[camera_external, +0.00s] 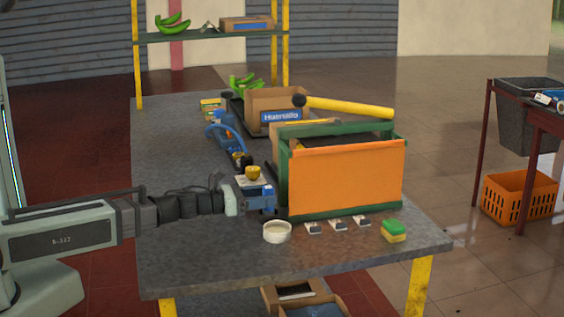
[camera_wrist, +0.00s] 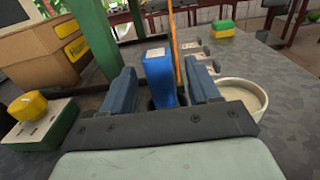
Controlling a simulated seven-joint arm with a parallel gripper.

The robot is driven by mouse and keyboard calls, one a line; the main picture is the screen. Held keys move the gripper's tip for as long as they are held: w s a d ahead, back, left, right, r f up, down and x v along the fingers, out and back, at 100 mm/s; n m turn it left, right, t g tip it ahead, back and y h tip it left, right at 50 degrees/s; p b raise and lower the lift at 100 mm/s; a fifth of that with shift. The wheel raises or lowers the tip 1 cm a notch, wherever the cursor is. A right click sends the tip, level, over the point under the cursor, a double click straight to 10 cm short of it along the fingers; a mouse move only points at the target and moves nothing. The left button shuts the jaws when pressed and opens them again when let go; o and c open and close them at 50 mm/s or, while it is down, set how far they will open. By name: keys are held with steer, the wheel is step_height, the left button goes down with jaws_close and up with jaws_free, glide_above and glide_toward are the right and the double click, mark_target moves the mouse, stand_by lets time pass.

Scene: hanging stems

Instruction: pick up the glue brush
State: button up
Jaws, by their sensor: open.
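My gripper (camera_external: 262,203) is low over the table beside the left end of the orange-sided green frame. In the wrist view its two blue-grey fingers (camera_wrist: 161,68) are apart. An upright blue piece with a pale top (camera_wrist: 158,82) shows between them, with gaps on both sides. It may be the glue brush, but its lower part is hidden and I cannot tell for sure. A round white dish (camera_external: 277,232) stands just in front of the gripper; it also shows right of the fingers in the wrist view (camera_wrist: 250,93).
The orange panel (camera_external: 345,180) in its green frame blocks the right side. A yellow knob on a pale-topped box (camera_external: 253,173) sits close behind the gripper. Several small metal clips (camera_external: 338,225) and a green-yellow sponge (camera_external: 393,231) lie along the front. The front left tabletop (camera_external: 200,262) is clear.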

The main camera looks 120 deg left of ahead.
steer(key=shift+x, duration=0.9)
steer(key=shift+c, duration=0.2)
steer(key=c, duration=1)
